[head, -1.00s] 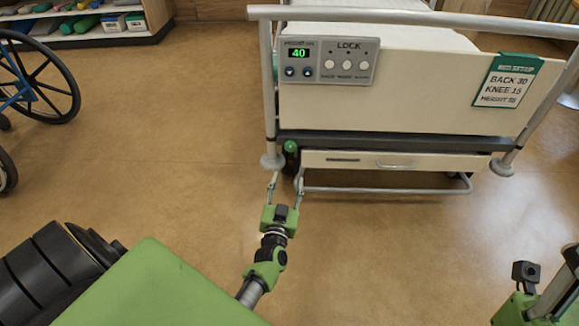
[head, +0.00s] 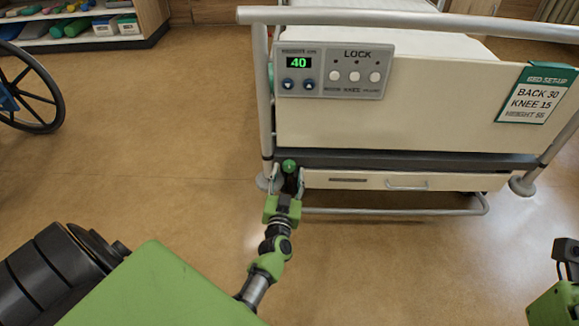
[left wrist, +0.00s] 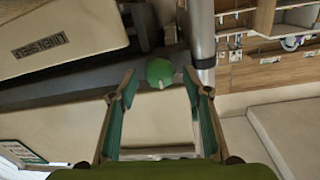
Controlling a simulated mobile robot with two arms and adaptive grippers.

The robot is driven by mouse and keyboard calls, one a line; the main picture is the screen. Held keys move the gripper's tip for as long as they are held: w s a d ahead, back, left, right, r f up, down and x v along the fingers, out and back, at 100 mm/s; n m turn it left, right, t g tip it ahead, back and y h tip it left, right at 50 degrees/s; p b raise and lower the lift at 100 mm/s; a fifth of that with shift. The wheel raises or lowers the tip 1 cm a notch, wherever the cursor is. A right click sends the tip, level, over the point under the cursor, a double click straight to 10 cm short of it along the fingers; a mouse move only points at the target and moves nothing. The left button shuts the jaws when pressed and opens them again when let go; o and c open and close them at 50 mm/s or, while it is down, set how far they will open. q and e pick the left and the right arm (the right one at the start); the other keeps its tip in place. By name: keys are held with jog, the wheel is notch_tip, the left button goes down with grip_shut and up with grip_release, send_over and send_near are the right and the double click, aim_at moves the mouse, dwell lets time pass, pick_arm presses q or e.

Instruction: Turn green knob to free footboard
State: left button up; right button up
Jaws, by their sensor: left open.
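The green knob (head: 289,166) sits low at the left end of the footboard (head: 400,118), beside the left post. In the left wrist view the green knob (left wrist: 160,73) shows beyond and between my fingertips, near the metal post (left wrist: 203,35). My left gripper (head: 287,182) is open and points at the knob; its fingers (left wrist: 160,82) stand either side of it in the picture. I cannot tell whether they touch it. My right gripper (head: 566,258) is partly in view at the right edge; its fingers do not show clearly.
A control panel (head: 331,70) reading 40 and a bed set-up card (head: 537,93) are on the footboard. A drawer (head: 450,182) and a low bar (head: 400,211) lie below. A wheelchair (head: 30,88) stands at left. The floor between is clear.

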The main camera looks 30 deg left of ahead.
pick_arm(q)
jog(key=shift+w+a, duration=0.1)
jog(key=shift+w, duration=0.1)
jog(key=shift+r, duration=0.1)
jog(key=c, duration=1.1)
